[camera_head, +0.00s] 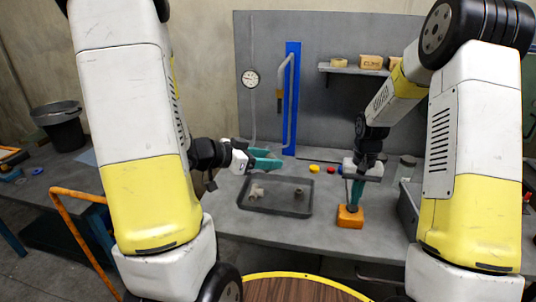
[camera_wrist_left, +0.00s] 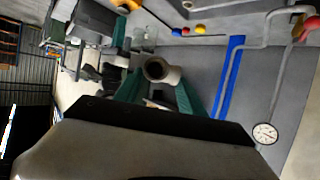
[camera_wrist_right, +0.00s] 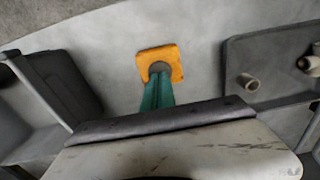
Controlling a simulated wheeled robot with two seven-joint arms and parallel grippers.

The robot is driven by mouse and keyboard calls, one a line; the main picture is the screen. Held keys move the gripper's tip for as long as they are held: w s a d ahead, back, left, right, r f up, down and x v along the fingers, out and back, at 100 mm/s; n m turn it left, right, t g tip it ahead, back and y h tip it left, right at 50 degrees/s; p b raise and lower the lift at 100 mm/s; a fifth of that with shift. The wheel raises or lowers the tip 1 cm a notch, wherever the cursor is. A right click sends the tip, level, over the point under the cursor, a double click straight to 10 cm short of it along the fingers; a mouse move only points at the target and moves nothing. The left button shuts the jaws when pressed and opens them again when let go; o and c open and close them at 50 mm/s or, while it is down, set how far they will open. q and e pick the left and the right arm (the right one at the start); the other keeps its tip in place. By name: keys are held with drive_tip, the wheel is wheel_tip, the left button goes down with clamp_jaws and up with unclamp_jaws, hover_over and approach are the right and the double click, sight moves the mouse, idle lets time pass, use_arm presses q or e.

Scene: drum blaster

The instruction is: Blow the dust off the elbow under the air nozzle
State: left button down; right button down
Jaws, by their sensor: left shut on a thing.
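My left gripper (camera_head: 272,160) is above the back of the dark tray, in front of the blue panel. In the left wrist view its teal fingers are shut on a grey-beige elbow (camera_wrist_left: 160,70), whose round opening faces the camera. In the head view the elbow is hard to make out. A bent grey pipe (camera_head: 283,72) on the panel, ending in a small brass-coloured tip (camera_head: 279,94), looks like the air nozzle; the gripper is below it. My right gripper (camera_head: 355,203) points down with teal fingers together at the grey disc (camera_wrist_right: 159,68) on an orange block (camera_head: 350,217). Contact is unclear.
The dark tray (camera_head: 246,207) holds a few pipe fittings (camera_head: 257,191). Yellow (camera_head: 314,168) and red (camera_head: 331,170) knobs sit behind it. A round gauge (camera_head: 250,78) and a shelf (camera_head: 350,69) with small boxes are on the back wall. A grey bin stands right of the orange block.

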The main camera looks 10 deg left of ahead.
use_arm(q)
drive_tip(key=w, duration=1.2)
drive_tip(key=shift+w, duration=0.4)
use_arm(e)
drive_tip(key=shift+f, duration=1.2)
idle(3.3)
drive_tip(key=shift+r, duration=3.55)
